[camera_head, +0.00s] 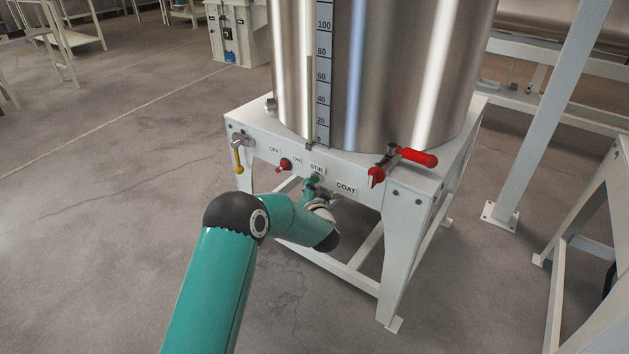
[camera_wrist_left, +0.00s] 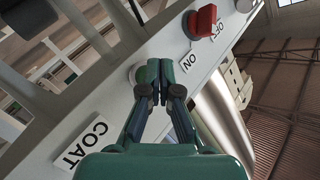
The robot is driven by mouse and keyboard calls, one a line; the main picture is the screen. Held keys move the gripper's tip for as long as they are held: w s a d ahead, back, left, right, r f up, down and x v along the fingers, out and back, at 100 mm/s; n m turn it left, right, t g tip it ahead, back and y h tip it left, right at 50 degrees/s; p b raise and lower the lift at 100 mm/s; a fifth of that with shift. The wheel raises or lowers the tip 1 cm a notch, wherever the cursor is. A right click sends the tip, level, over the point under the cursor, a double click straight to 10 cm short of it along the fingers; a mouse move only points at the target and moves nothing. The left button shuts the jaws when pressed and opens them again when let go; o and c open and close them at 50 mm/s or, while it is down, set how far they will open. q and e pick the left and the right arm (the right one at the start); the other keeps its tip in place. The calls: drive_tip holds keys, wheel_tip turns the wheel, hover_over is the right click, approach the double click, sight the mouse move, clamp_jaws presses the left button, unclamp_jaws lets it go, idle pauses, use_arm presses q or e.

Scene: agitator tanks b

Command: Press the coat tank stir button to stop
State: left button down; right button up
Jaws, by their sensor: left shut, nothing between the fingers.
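The coat tank (camera_head: 390,70) is a steel cylinder on a white stand whose front panel carries a COAT label (camera_head: 346,188) and a STIR label (camera_head: 317,169). My left gripper (camera_head: 313,182) is shut and empty, with its tips at the panel just under the STIR label. In the left wrist view my gripper's closed tips (camera_wrist_left: 153,74) cover most of a round fitting (camera_wrist_left: 134,73) on the panel, seemingly the stir button. I cannot tell whether they touch it. My right gripper is not in view.
A red switch (camera_head: 285,164) sits between the OFF and ON labels, left of my gripper; it also shows in the left wrist view (camera_wrist_left: 204,20). A yellow-handled valve (camera_head: 239,155) is further left. A red-handled valve (camera_head: 408,158) sticks out on the right. Open floor lies left.

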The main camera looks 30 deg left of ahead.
use_arm(q)
drive_tip(key=shift+w, duration=0.45)
idle(0.6)
idle(0.4)
drive_tip(key=shift+s, duration=0.9)
drive_tip(key=shift+s+a, duration=0.15)
drive_tip(key=shift+s, duration=1.1)
drive_tip(key=shift+s+a, duration=0.1)
drive_tip(key=shift+s, duration=1.15)
